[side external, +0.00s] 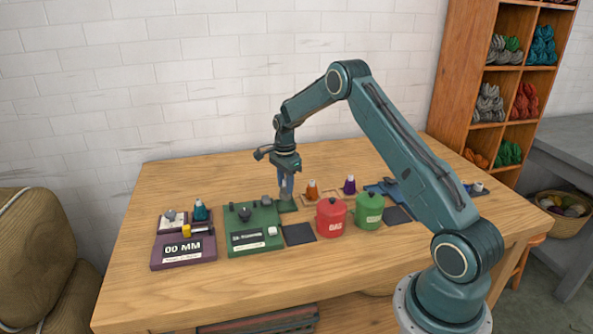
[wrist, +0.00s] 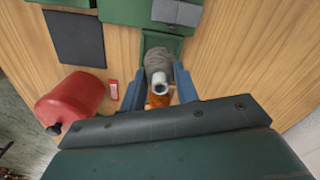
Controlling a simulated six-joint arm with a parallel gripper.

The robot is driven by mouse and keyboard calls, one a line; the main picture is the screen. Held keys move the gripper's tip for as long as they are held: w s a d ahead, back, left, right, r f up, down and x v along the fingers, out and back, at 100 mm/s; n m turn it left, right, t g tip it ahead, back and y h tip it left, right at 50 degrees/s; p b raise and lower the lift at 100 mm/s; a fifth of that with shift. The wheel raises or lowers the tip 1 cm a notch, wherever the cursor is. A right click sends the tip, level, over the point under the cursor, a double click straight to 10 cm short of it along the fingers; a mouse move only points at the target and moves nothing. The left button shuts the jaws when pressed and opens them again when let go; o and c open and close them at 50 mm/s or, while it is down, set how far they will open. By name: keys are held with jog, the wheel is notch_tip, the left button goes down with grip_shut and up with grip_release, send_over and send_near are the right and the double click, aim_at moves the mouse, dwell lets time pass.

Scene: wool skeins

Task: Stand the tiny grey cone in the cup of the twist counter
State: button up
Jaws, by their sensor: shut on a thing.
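My gripper (wrist: 160,82) is shut on the tiny grey cone (wrist: 158,62), which has a pale hollow tip and sits between the blue fingers. In the side view my gripper (side external: 286,193) points down over a small green pad at the back right of the green device (side external: 248,240), and the cone is hard to make out there. In the wrist view a green square holder (wrist: 175,43) lies right at the cone's far end. I cannot tell whether the cone touches or sits inside it. The green device carries a dark knob, a grey block and a label too blurred to read.
An orange cone (side external: 312,190) and a purple cone (side external: 349,186) stand right of my gripper. A red canister (side external: 331,220) and a green canister (side external: 369,212) stand in front of them. A purple device (side external: 180,254) marked "00 MM" is at left. The back left table is clear.

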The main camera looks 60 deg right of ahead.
jog(key=shift+f, duration=1.4)
dwell(1.7)
jog(key=o, duration=1.4)
jog(key=shift+r, duration=0.15)
jog(key=shift+r, duration=3.6)
